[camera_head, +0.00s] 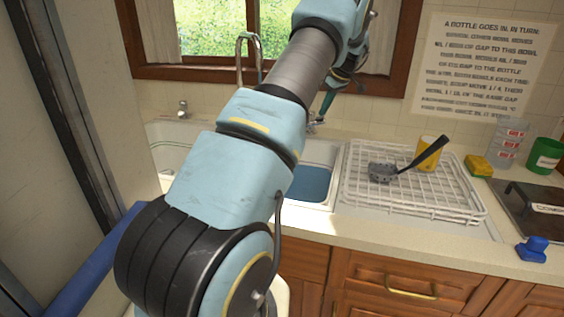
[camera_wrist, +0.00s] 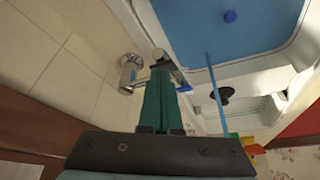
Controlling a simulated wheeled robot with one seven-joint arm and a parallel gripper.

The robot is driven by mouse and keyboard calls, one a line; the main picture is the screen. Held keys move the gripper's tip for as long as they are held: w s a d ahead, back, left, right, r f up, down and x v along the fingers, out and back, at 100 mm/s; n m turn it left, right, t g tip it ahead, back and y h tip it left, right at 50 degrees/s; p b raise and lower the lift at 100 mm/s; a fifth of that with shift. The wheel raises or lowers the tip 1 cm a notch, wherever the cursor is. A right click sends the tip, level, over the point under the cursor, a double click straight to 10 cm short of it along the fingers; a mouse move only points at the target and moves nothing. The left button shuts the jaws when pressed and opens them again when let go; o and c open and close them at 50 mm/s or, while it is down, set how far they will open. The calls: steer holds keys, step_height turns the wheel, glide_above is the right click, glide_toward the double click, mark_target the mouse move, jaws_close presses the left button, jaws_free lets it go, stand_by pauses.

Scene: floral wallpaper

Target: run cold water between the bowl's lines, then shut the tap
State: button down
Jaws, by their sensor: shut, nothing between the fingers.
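My gripper (camera_head: 324,108) is shut and empty behind the sink, close to a small metal fitting (camera_head: 314,125). In the wrist view my gripper's green fingers (camera_wrist: 160,80) are together beside a chrome tap fitting (camera_wrist: 130,73). I cannot tell whether they touch it. A curved metal spout (camera_head: 240,50) rises behind my arm, its lower part hidden. The right sink bowl (camera_head: 335,160) shows blue inside, as it does in the wrist view (camera_wrist: 195,30). I cannot make out lines in it. A thin blue streak (camera_wrist: 215,95) crosses the wrist view; I cannot tell whether it is running water.
A white wire rack (camera_head: 440,195) right of the sink holds a black ladle (camera_head: 385,171) and a yellow cup (camera_head: 430,150). A sponge (camera_head: 479,165), clear cups (camera_head: 508,140) and a green cup (camera_head: 545,155) stand further right. A blue object (camera_head: 533,249) lies near the counter's front edge.

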steer(key=shift+f, duration=0.1)
stand_by(0.5)
steer(key=shift+f+b, duration=1.25)
steer(key=shift+f, duration=0.95)
steer(key=shift+s+d+p, duration=0.15)
steer(key=shift+d, duration=0.6)
steer(key=shift+s+d+p, duration=0.15)
steer(key=shift+d, duration=0.6)
steer(key=shift+r, duration=0.2)
step_height(320, 180, up, 7)
steer(key=p, duration=0.5)
glide_above(325, 119)
steer(key=d, duration=0.3)
steer(key=shift+s+a, duration=0.25)
